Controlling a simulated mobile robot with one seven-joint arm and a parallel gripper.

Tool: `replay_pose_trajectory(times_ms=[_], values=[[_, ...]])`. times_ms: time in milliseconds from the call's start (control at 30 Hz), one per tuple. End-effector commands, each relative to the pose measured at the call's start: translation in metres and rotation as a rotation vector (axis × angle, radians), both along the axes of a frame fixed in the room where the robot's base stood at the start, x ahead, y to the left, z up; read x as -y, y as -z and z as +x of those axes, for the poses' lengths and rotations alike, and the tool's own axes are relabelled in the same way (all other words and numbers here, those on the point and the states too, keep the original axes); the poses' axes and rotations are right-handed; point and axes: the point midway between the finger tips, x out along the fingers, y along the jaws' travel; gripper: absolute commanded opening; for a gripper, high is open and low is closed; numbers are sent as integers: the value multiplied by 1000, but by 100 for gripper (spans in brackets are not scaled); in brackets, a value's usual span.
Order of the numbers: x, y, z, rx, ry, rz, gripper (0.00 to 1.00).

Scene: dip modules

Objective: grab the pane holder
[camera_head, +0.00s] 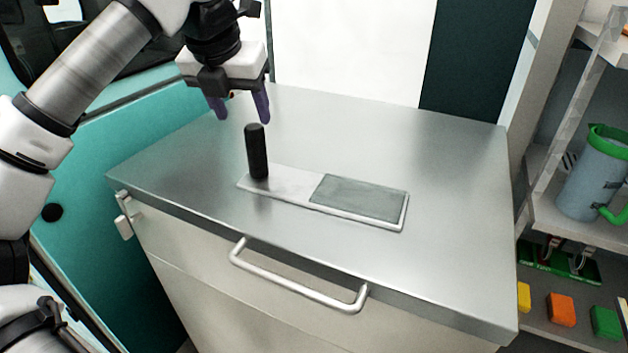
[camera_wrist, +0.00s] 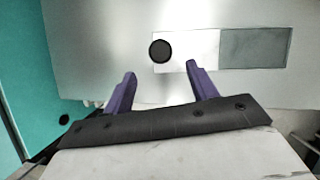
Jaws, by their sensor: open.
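The pane holder (camera_head: 287,182) is a flat white plate lying on the metal cabinet top, with a black upright cylindrical handle (camera_head: 257,152) at its left end and a grey pane (camera_head: 359,198) on its right part. My gripper (camera_head: 241,108) is open and empty, above and a little behind the handle in the head view. In the wrist view the handle (camera_wrist: 160,50) shows end-on as a dark disc, ahead of the gap between my purple fingers (camera_wrist: 160,75). The plate (camera_wrist: 200,42) and the pane (camera_wrist: 254,47) extend to its right. Nothing touches my fingers.
The metal cabinet top (camera_head: 450,170) is otherwise clear. A bar handle (camera_head: 298,280) sticks out from the cabinet front. A shelf on the right holds a grey-blue bucket (camera_head: 590,180) with a green rim and several coloured blocks (camera_head: 562,309). A teal wall stands at left.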

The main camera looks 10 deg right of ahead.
Motion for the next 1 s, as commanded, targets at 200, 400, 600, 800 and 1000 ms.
replay_pose_trajectory(times_ms=[200, 400, 600, 800, 1000], values=[[5, 25, 10, 1, 0, -1, 58], [10, 39, 16, 0, 3, -3, 58], [16, 66, 27, 0, 3, -5, 58], [17, 74, 30, 2, 2, -3, 58], [17, 74, 30, 2, 2, -3, 50]])
